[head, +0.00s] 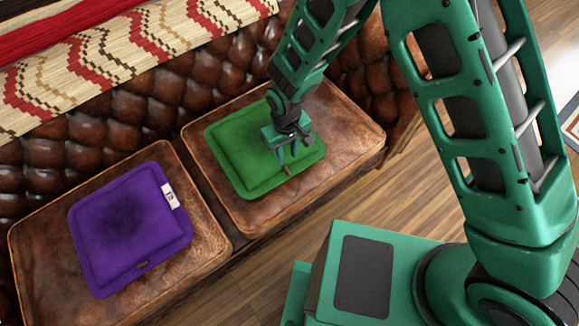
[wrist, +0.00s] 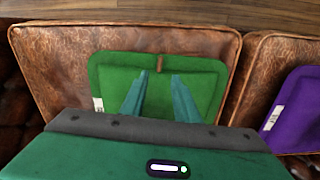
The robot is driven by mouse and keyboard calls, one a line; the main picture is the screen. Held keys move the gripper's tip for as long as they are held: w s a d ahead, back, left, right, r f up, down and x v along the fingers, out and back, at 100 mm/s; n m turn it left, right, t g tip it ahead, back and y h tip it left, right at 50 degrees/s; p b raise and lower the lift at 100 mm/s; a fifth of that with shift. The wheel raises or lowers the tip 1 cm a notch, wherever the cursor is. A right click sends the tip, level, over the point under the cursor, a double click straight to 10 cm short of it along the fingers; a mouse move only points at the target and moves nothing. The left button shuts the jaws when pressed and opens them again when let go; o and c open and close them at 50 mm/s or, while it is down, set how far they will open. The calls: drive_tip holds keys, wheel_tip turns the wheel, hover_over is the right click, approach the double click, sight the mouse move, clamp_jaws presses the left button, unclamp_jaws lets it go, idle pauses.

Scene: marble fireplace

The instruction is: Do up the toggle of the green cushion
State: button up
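The green cushion (head: 236,160) lies flat on the right seat pad of a brown leather sofa. A small brown toggle (head: 288,171) sits at its front edge, and it also shows in the wrist view (wrist: 159,64) at the cushion's top edge. Whether the toggle is through a loop is too small to tell. My gripper (head: 286,157) is above the cushion, close to the toggle. In the wrist view its two fingers (wrist: 155,82) are spread apart, one to each side of the toggle, with nothing between them that I can see held.
A purple cushion (head: 130,225) with a white label lies on the left seat pad (head: 40,260). The tufted sofa back (head: 130,120) rises behind, with a patterned woven throw (head: 130,55) over it. Wooden floor (head: 300,245) lies in front.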

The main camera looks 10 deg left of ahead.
sight(288, 170)
wheel_tip(288, 170, down, 10)
drive_tip(key=shift+r, duration=0.25)
idle(0.3)
clamp_jaws()
